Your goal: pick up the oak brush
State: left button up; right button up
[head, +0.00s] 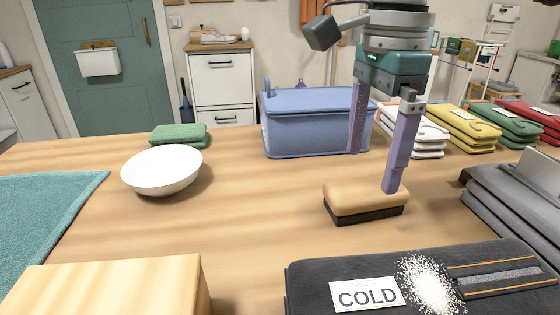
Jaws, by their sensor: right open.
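The oak brush (350,200) lies on the wooden table, its pale wood block on top and its dark bristle side down. My right gripper (374,170) points down over it with its two purple fingers apart and nothing between them. The right-hand finger's tip overlaps the brush's back right end in the picture; I cannot tell whether it touches. The other finger ends farther back, in front of the blue bin. My left gripper is not in view.
A blue lidded bin (310,127) stands behind the brush. A white bowl (162,170) and green sponge (178,135) sit to the left. A dark folded cloth with a COLD label (367,294) lies in front. Grey folded cloths (510,205) lie right. Bare table (250,215) separates bowl and brush.

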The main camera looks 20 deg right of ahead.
aim_at(367, 186)
notch_tip(367, 186, down, 6)
jog(key=shift+d+r, duration=0.1)
jog(key=shift+d, duration=0.05)
jog(key=c, duration=1.5)
jog(key=shift+o, duration=0.2)
jog(key=shift+r, duration=0.15)
notch_tip(367, 186, up, 20)
jog(key=shift+p, duration=0.45)
